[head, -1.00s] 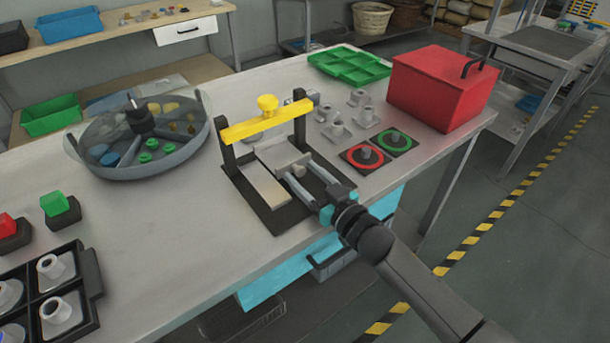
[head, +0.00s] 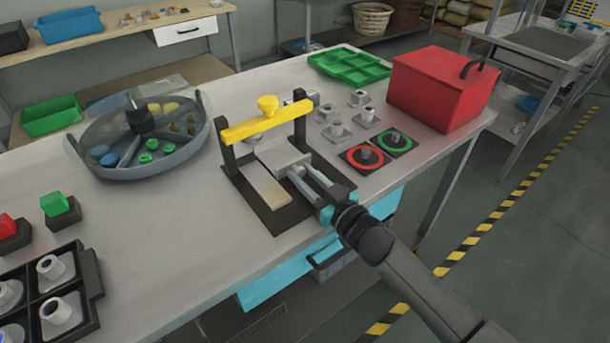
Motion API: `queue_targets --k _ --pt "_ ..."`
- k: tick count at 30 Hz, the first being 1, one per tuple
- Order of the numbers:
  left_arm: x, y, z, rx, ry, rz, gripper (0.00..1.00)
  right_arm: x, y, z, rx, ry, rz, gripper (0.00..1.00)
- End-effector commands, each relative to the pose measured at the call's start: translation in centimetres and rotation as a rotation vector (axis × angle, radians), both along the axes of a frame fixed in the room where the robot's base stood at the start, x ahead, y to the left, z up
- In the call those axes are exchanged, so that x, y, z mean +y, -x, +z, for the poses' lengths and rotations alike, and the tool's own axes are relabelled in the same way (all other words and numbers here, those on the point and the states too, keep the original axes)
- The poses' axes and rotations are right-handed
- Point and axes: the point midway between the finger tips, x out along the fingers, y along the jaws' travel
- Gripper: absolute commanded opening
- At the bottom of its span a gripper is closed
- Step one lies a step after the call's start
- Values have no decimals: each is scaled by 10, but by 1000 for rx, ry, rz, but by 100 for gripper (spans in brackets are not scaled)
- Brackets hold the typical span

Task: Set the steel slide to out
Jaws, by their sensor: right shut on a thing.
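The steel slide (head: 281,157) is a grey block on a dark base plate (head: 275,222), partly under a yellow crossbar (head: 262,127) on two black posts. A pale flat strip (head: 264,187) lies on the plate in front of it, on the left. My right gripper (head: 298,173) reaches in from the lower right, its fingers drawn together at the slide's near right side. It is shut on the slide's small knob, which the fingers hide. My left gripper is out of view.
A round grey divided tray (head: 128,172) stands left of the fixture. Red and green ringed pads (head: 352,163), several grey fittings (head: 338,131) and a red box (head: 440,90) stand to the right. The table's front edge is close below the fixture.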

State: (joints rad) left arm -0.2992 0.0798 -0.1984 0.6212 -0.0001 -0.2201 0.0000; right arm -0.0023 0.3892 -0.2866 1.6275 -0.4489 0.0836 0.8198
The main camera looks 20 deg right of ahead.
Motion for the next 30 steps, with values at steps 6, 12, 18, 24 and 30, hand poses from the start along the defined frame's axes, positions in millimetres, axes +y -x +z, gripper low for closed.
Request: queue_targets --k 6,12,18,24,30 --pt "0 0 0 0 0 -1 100 0 0 0 1 0 0 0" --pt "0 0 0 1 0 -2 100 0 0 0 1 0 0 0" --pt "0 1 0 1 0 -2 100 0 0 0 1 0 0 0" --pt "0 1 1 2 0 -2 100 -1 2 -1 2 1 0 0" --pt "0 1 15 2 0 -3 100 -9 27 0 8 -1 1 0"
